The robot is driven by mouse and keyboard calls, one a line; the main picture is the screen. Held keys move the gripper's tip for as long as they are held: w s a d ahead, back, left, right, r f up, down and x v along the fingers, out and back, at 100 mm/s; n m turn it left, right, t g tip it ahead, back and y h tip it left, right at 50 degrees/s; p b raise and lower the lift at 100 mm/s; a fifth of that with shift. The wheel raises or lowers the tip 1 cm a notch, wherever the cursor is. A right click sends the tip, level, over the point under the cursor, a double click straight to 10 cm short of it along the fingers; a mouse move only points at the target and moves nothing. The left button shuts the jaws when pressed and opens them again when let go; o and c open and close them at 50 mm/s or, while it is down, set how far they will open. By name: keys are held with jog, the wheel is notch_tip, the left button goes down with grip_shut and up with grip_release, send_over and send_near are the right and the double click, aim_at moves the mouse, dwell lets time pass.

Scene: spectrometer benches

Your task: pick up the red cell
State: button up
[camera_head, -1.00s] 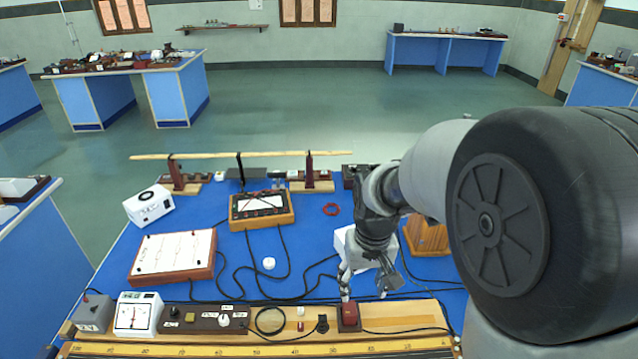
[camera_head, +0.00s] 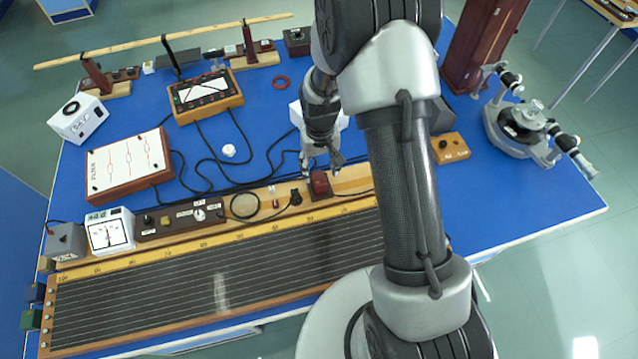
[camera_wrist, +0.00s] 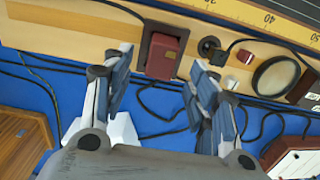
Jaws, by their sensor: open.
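The red cell (camera_head: 319,183) is a small dark-red block on a brown base, on the wooden strip along the bench in the head view. In the wrist view the red cell (camera_wrist: 163,55) lies at the upper middle, between and beyond my fingertips. My gripper (camera_head: 322,168) is pointed down just above and behind the cell in the head view. In the wrist view my gripper (camera_wrist: 160,72) has its two fingers apart with nothing held between them. I cannot tell the exact height gap to the cell.
A small black socket piece (camera_wrist: 209,46) and a round black-rimmed disc (camera_wrist: 275,77) sit beside the cell on the strip. A white box (camera_head: 301,112) stands behind my gripper. Black cables cross the blue bench. A long wire board (camera_head: 200,290) lies in front.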

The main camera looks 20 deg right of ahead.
aim_at(319, 177)
notch_tip(319, 177, down, 6)
jog(key=shift+a+r+b, duration=0.1)
jog(key=shift+b, duration=0.55)
jog(key=shift+c, duration=0.5)
jog(key=c, duration=1.1)
jog(key=shift+r, duration=0.15)
jog(key=shift+c, duration=0.2)
